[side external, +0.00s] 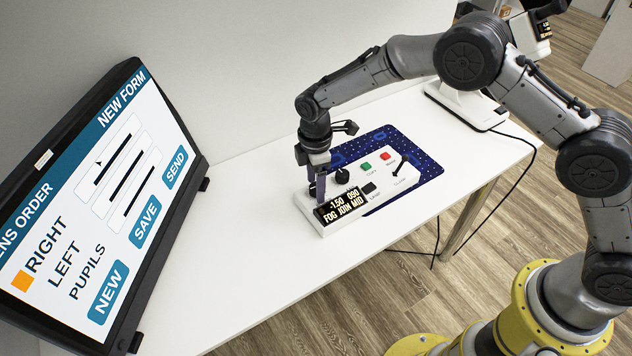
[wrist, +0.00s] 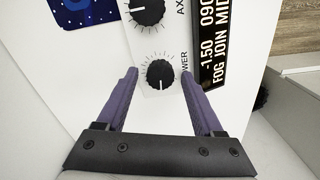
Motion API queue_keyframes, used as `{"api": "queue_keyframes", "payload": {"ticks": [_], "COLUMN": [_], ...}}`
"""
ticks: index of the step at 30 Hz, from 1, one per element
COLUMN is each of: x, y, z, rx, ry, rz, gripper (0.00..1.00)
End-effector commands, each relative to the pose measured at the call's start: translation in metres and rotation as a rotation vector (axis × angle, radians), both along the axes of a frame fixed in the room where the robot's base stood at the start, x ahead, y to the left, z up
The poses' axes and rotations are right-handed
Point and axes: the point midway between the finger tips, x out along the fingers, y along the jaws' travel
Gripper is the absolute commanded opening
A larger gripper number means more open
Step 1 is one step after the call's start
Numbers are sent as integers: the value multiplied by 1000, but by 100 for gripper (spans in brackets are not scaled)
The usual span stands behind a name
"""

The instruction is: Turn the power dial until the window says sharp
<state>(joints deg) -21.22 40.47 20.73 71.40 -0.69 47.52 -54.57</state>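The power dial (wrist: 160,75) is a round black knob with a white pointer mark, on the white control box (side external: 391,182). In the wrist view the mark points toward my gripper's base. My gripper (wrist: 159,72) is open, with one purple finger on each side of the dial and a visible gap to each. In the side view my gripper (side external: 317,188) points down at the box's left end and largely hides the dial. The display window (side external: 341,205) reads "-1.50 090" over "FOG JOIN MID"; it also shows, rotated, in the wrist view (wrist: 212,45).
The axis dial (side external: 342,176) stands close beside the power dial. The box also has a green button (side external: 366,169), a red button (side external: 386,156), a black button (side external: 369,188) and a lever (side external: 402,166). A blue mat (side external: 428,165) lies underneath. A large order screen (side external: 110,190) stands left.

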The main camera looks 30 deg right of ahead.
Motion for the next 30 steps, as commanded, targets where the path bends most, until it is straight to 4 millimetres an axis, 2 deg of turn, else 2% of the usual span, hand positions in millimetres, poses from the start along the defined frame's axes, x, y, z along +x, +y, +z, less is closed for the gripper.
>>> {"api": "queue_keyframes", "payload": {"ticks": [9, 14, 24, 30], "x": [0, 1, 1, 0], "y": [0, 0, 1, 1], "z": [0, 13, 84, 119], "rx": [-1, 0, 2, 0], "ry": [1, -2, -5, -2], "rz": [0, 0, 0, 0], "gripper": [72, 72, 72, 72]}}
